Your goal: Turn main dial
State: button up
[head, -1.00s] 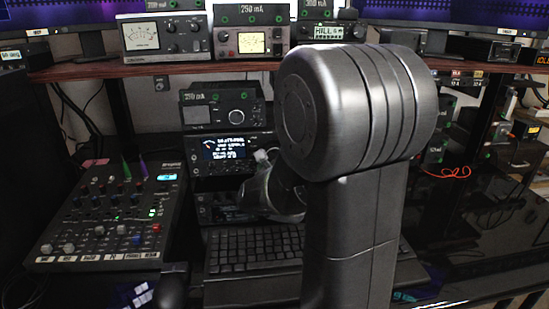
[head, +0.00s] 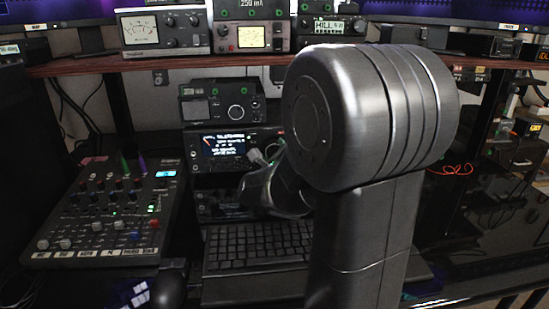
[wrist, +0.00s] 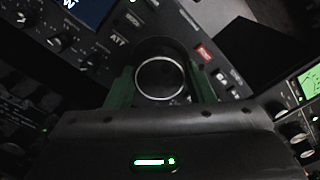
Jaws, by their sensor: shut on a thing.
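The main dial (wrist: 160,77) is a round dark knob with a bright ring, on the black front panel of a radio (wrist: 108,45). In the wrist view my gripper (wrist: 161,90) has one greenish finger on each side of the dial, shut on it. In the head view the radio (head: 224,145), with its lit screen, stands behind the keyboard. There my gripper (head: 262,157) is at the radio's front, right of the screen, and the dial is hidden behind it and my arm.
A mixer (head: 105,210) stands at left and a keyboard (head: 255,247) lies below the radio. Another unit (head: 222,104) sits on top of the radio. A wooden shelf (head: 180,68) with several meters runs above. A mouse (head: 169,290) lies beside the keyboard.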

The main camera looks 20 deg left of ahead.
jog(key=n+b, duration=0.2)
jog(key=n, duration=0.3)
jog(key=shift+f, duration=0.1)
jog(key=n, duration=0.6)
jog(key=shift+b, duration=0.35)
jog(key=shift+n, duration=0.4)
jog(key=o, duration=1)
jog(key=shift+c, duration=0.2)
jog(key=shift+p+v, duration=1.3)
jog(key=shift+v, duration=5.6)
jog(key=shift+a, duration=0.1)
